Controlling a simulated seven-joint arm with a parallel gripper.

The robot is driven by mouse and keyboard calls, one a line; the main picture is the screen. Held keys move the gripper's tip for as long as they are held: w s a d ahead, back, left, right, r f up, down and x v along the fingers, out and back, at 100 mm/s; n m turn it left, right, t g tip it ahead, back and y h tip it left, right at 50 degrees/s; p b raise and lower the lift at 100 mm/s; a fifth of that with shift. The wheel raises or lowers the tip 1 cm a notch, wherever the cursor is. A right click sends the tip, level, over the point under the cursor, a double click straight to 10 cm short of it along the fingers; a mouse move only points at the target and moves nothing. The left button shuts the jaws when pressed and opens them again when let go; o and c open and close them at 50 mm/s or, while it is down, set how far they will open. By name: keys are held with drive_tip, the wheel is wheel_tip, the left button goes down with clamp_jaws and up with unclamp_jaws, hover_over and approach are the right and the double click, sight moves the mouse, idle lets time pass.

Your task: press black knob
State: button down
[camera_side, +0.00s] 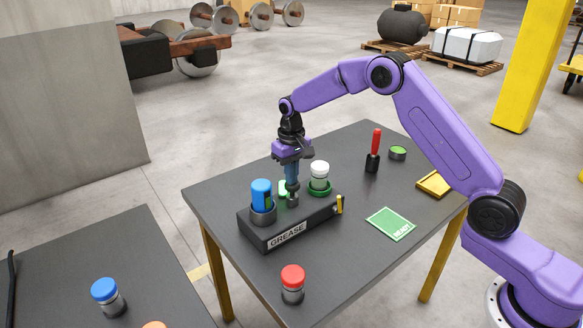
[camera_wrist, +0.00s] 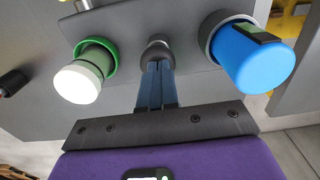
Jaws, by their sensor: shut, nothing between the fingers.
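The dark grease station (camera_side: 270,241), labelled GREASE, stands on the table. A black knob (camera_wrist: 157,45) sits on it between two holders. It also shows in the side view (camera_side: 293,204), right below the fingers. My gripper (camera_wrist: 157,70) is shut and empty, pointing down with its fingertips at the knob. I cannot tell whether they touch it. In the side view my gripper (camera_side: 293,192) hides part of the station. A blue canister (camera_side: 261,193) stands in the left holder. A white-capped container (camera_side: 319,174) stands in a green ring (camera_side: 319,188) at the right.
A yellow lever (camera_side: 340,204) stands at the station's right end. A red-capped jar (camera_side: 292,283) stands in front. A blue-capped jar (camera_side: 107,296) is on another table.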

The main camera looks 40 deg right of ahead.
drive_tip(key=shift+f, duration=0.8)
drive_tip(key=shift+s, duration=0.1)
wheel_tip(320, 180, up, 14)
drive_tip(key=shift+r, duration=0.25)
idle(0.3)
